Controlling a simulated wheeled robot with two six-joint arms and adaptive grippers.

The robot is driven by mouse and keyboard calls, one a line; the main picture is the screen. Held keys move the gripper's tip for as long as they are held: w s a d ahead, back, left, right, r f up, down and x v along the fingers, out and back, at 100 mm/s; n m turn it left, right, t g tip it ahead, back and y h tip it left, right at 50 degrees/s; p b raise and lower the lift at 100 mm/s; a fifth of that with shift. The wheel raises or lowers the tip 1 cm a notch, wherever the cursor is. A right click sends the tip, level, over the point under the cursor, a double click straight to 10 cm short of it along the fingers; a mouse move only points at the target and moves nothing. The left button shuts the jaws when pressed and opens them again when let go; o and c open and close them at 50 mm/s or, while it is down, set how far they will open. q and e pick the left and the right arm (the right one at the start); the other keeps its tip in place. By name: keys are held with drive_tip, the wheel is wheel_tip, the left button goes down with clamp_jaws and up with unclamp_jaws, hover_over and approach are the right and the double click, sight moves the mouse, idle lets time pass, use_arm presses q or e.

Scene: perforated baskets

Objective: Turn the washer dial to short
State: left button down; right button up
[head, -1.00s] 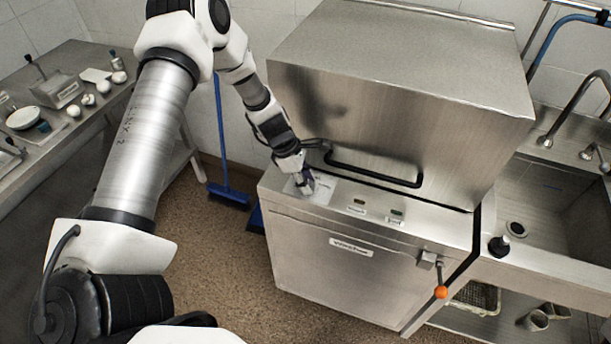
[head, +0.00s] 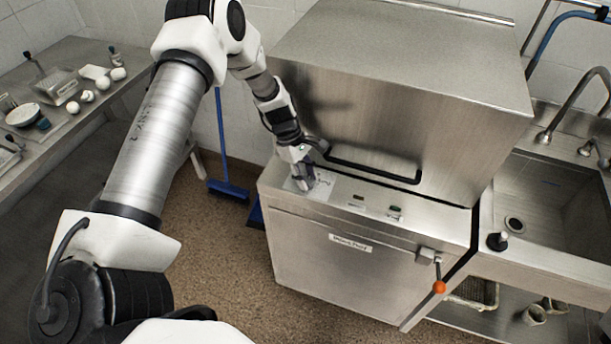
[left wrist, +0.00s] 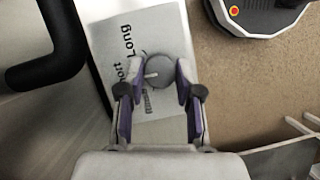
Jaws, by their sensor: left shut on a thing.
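The washer dial is a round grey knob (left wrist: 160,70) with a pale pointer mark, on a white label plate (left wrist: 108,30) in the left wrist view. The plate reads "Long", a partly covered "Short" and a third word. The mark faces left, toward "Short". My left gripper (left wrist: 153,88) has its purple-lined fingers on either side of the dial and is shut on it. In the head view my left gripper (head: 303,184) reaches down onto the plate (head: 322,185) at the left of the steel washer's front panel (head: 300,235); the dial is hidden there. My right gripper is not in view.
The washer's raised hood (head: 400,120) with its black bar handle (head: 375,172) stands just behind my gripper. An orange-knobbed lever (head: 439,287) is at the front right. A sink (head: 550,205) is to the right, and a side table (head: 90,55) with dishes is to the left.

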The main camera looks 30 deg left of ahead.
use_arm(q)
drive_tip(key=c, duration=0.8)
unclamp_jaws()
drive_tip(key=shift+d, duration=0.1)
drive_tip(key=shift+c, duration=0.2)
drive_tip(key=shift+o, duration=0.3)
drive_tip(key=shift+w+d, duration=0.1)
drive_tip(key=shift+d, duration=0.05)
drive_tip(key=shift+a+r, duration=0.25)
drive_tip(key=shift+r, duration=0.1)
drive_tip(key=v, duration=1.1)
drive_tip(key=shift+d+r, duration=0.1)
